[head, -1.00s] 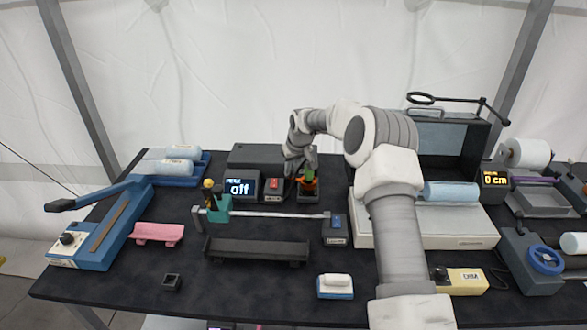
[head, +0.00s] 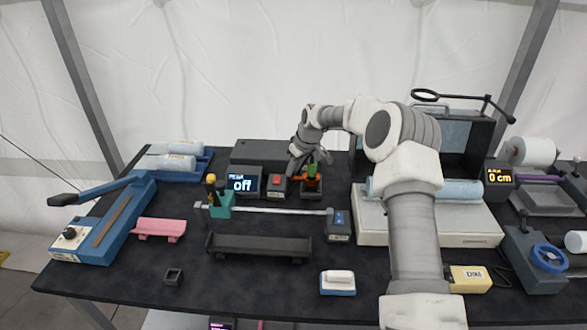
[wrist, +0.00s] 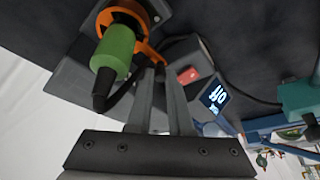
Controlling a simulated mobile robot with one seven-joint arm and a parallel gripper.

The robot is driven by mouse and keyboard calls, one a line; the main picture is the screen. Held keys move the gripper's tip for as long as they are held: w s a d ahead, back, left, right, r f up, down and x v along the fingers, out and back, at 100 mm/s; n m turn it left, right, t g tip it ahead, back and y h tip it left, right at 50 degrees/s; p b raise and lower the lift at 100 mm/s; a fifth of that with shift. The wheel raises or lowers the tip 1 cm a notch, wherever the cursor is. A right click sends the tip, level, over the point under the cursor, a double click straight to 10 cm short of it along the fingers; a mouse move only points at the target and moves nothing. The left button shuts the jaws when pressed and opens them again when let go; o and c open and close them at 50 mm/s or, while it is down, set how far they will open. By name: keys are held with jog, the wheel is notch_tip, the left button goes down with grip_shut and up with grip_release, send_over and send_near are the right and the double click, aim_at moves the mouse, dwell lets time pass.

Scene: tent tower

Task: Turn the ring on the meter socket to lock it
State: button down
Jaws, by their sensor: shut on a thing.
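The meter socket (wrist: 72,72) is a dark block with an orange ring (wrist: 103,22) around a green plug (wrist: 113,50). The plug sits in the socket, with a black cable end (wrist: 103,90) coming off it. An orange tab (wrist: 148,48) sticks out from the ring. My gripper (wrist: 158,76) is shut on this tab, beside the plug; the tips partly hide the hold. In the head view my gripper (head: 318,160) is at the socket, and the orange ring (head: 313,179) shows small below it. The meter display (head: 242,184) reads "off".
A box with a red button (head: 276,182) stands left of the socket. In front lie a rail with a teal slider (head: 221,205) and a dark tray (head: 258,246). A white machine (head: 430,225) stands to the right. The front middle of the table has free room.

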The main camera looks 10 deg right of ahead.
jog(key=c, duration=0.8)
grip_release()
jog(key=shift+c, duration=0.2)
jog(key=v, duration=1.7)
jog(key=shift+r, duration=0.25)
